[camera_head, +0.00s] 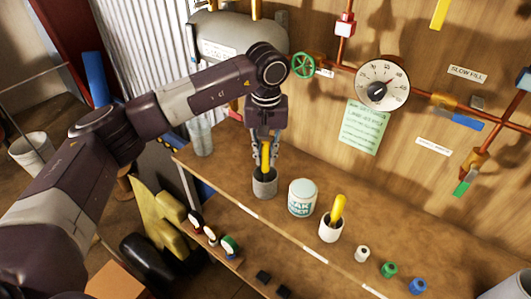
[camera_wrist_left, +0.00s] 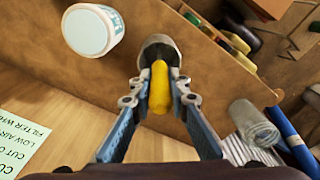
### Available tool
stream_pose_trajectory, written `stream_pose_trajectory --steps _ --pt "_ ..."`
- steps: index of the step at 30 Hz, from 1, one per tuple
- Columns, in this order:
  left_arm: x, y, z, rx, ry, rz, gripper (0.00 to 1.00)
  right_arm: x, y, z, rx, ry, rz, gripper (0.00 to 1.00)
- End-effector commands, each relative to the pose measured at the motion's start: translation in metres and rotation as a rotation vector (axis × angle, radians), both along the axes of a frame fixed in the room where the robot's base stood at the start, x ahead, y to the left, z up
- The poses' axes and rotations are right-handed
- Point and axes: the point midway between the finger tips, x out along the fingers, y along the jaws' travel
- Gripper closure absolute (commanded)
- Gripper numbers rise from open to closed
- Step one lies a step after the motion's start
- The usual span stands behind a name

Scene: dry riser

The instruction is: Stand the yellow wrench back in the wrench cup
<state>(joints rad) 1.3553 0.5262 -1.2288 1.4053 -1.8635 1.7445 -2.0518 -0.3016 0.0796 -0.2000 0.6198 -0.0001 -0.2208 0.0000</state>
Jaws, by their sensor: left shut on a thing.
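My left gripper (camera_head: 265,150) is shut on the yellow wrench (camera_head: 265,158), which is upright. In the left wrist view the wrench (camera_wrist_left: 159,88) lies between the two fingers of the gripper (camera_wrist_left: 159,100). The grey wrench cup (camera_head: 264,186) stands on the wooden bench directly below the gripper, and it also shows in the left wrist view (camera_wrist_left: 158,48). The wrench's lower end is at the cup's mouth and appears to be inside it; how deep it sits is hidden. My right gripper is not in view.
A white labelled tub (camera_head: 302,198) stands just right of the grey cup. A white cup (camera_head: 331,231) with a yellow handle is farther right, then small white, green and blue caps. The panel with a gauge (camera_head: 382,85) and pipes rises behind the bench (camera_head: 385,220).

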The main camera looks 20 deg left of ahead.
Motion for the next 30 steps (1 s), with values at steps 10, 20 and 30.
stream_pose_trajectory --steps 10,20,30 --pt "0.0002 0.0000 -0.0063 -0.001 -0.001 0.000 1.00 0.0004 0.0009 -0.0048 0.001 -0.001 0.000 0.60" --pt "0.0002 -0.0001 -0.0062 -0.001 -0.001 0.000 0.64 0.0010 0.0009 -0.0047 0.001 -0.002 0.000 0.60" --pt "0.0004 -0.0004 0.0031 0.000 -0.003 0.000 0.64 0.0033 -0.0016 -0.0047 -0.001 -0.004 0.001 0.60"
